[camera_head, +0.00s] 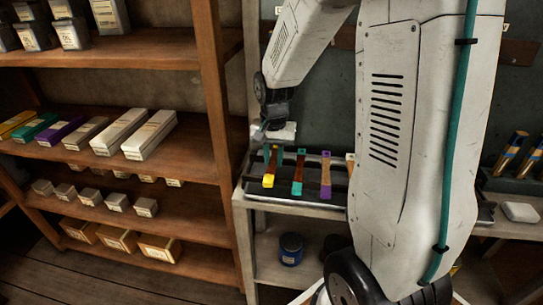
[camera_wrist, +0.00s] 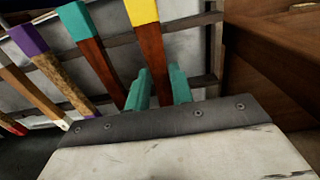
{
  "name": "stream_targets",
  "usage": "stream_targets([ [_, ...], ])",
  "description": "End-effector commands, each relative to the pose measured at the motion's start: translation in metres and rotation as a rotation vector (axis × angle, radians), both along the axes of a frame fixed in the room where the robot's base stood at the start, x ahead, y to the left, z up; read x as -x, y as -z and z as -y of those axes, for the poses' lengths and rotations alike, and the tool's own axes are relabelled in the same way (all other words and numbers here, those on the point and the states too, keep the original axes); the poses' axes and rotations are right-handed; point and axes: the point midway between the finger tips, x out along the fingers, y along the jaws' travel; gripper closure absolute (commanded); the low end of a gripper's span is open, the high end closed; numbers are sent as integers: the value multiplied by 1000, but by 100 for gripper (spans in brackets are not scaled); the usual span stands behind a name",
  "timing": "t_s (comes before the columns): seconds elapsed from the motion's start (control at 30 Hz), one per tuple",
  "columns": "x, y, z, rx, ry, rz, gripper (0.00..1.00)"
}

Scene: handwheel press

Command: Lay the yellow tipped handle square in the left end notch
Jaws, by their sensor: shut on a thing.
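The yellow tipped handle (camera_head: 269,168) has a red-brown wooden shaft and lies at the left end of the notched rack (camera_head: 301,208) on the grey bench. It also shows in the wrist view (camera_wrist: 150,50), its yellow end away from my gripper. My gripper (camera_head: 270,143) is shut on its shaft; the teal fingers (camera_wrist: 159,88) stand on either side of the wood. The shaft crosses the dark rack rail. Whether it is fully seated in the end notch, I cannot tell. The near end of the shaft is hidden by my gripper's body in the wrist view.
A teal tipped handle (camera_head: 298,175) and a purple tipped handle (camera_head: 326,175) lie beside it in the rack, with more handles further right behind my arm. Wooden shelves (camera_head: 215,130) with boxes stand close at the left. A blue jar (camera_head: 291,248) is below the bench top.

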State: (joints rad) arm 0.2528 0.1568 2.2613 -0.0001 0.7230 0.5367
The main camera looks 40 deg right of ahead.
Motion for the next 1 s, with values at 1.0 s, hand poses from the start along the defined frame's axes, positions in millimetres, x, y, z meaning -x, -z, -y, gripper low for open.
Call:
stream_targets([
  [1.0, 0, 13, 0, 0, 0, 0, 100],
])
